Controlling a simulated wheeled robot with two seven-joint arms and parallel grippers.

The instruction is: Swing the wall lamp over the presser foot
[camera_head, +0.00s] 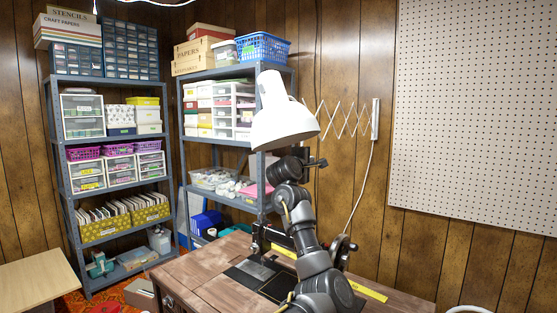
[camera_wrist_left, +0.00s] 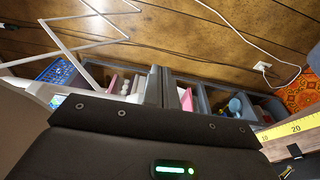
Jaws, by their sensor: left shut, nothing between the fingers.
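The white wall lamp (camera_head: 283,118) hangs above the sewing table, its shade opening tipped downward. Its folding lattice arm (camera_head: 345,118) runs right to a wall bracket (camera_head: 376,119); the lattice also crosses the upper left of the left wrist view (camera_wrist_left: 70,42). My left gripper (camera_head: 317,162) is shut and empty, just below the shade's right side; I cannot tell whether it touches the lamp. The sewing machine (camera_head: 282,242) is partly hidden behind my left arm, with its handwheel (camera_head: 343,250) at right. The presser foot is too small to make out. My right gripper is out of view.
The wooden sewing table (camera_head: 205,277) carries a yellow measuring strip (camera_head: 368,291). Loaded shelves (camera_head: 218,140) stand behind the lamp. A pegboard (camera_head: 475,110) covers the right wall. A white cord (camera_head: 361,190) hangs from the bracket.

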